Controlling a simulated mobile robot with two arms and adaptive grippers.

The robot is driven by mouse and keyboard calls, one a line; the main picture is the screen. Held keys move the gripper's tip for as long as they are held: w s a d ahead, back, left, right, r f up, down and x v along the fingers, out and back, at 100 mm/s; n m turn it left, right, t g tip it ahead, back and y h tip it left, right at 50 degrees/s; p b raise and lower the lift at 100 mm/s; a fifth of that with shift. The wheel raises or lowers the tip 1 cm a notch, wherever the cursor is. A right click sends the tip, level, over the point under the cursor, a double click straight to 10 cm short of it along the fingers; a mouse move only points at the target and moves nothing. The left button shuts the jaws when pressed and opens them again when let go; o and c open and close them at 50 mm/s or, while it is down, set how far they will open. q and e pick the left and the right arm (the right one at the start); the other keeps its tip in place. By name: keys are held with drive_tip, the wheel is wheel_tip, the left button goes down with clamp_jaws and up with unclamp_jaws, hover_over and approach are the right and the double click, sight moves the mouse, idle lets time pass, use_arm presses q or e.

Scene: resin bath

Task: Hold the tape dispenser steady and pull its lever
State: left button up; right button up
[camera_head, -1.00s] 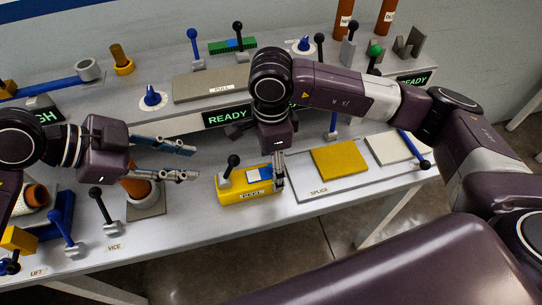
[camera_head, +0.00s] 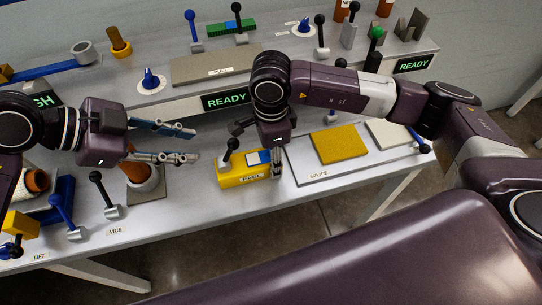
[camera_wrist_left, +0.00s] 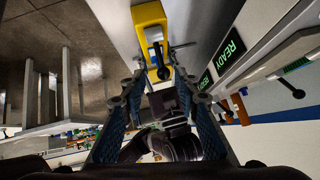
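The yellow tape dispenser (camera_head: 232,180), marked PEEL, sits on the bench in front of a READY display. Its lever (camera_head: 233,145) has a black ball and stands up at the left end. In the left wrist view the dispenser (camera_wrist_left: 149,16) is beyond my fingers, with the lever's black ball (camera_wrist_left: 166,75) toward me. My left gripper (camera_head: 194,145) is open and empty, left of the lever and apart from it. Its spread fingers also show in the left wrist view (camera_wrist_left: 160,98). My right gripper (camera_head: 276,163) is at the dispenser's right end; its grip is partly hidden.
An orange-brown cylinder in a vice (camera_head: 148,186) stands beneath my left gripper, with a black-ball lever (camera_head: 104,195) beside it. The splice board (camera_head: 310,175) with a yellow pad (camera_head: 340,145) lies to the right. The bench front edge is close below the dispenser.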

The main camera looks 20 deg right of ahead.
drive_tip(key=c, duration=0.5)
use_arm(q)
drive_tip(key=shift+c, duration=0.4)
